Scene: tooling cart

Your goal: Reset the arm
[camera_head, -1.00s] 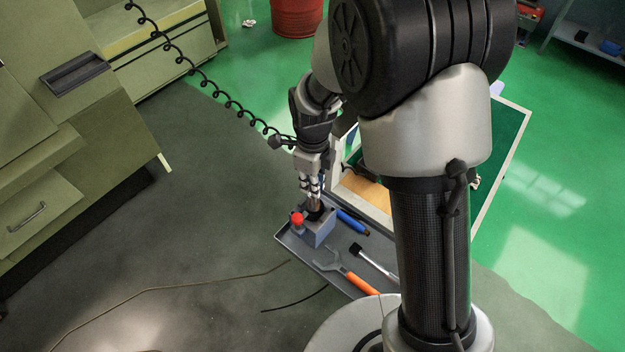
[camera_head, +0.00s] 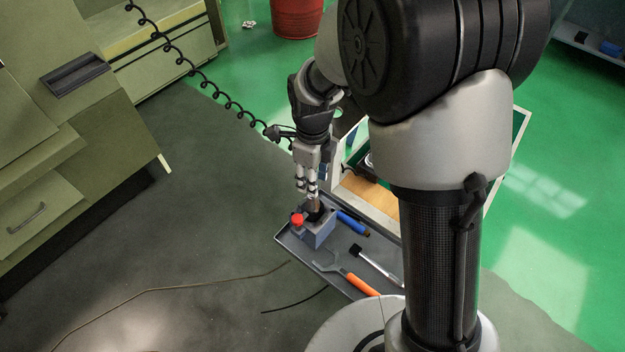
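My gripper (camera_head: 313,200) points down over a grey block-shaped holder (camera_head: 320,233) on the tooling cart's tray (camera_head: 287,237). Its fingers are close together around or just above a dark piece at the top of the holder. I cannot tell whether they touch it or grip it. A red knob (camera_head: 297,219) stands at the left of the holder. My arm bends down from the upper right and hides part of the cart.
On the tray lie a blue cylindrical tool (camera_head: 352,223), a black-and-silver tool (camera_head: 375,264) and an orange-handled wrench (camera_head: 350,277). A coiled black cable (camera_head: 208,88) hangs towards my wrist. Green cabinets (camera_head: 60,130) stand at left; a red drum (camera_head: 297,18) stands behind. Grey floor left of the tray is mostly free.

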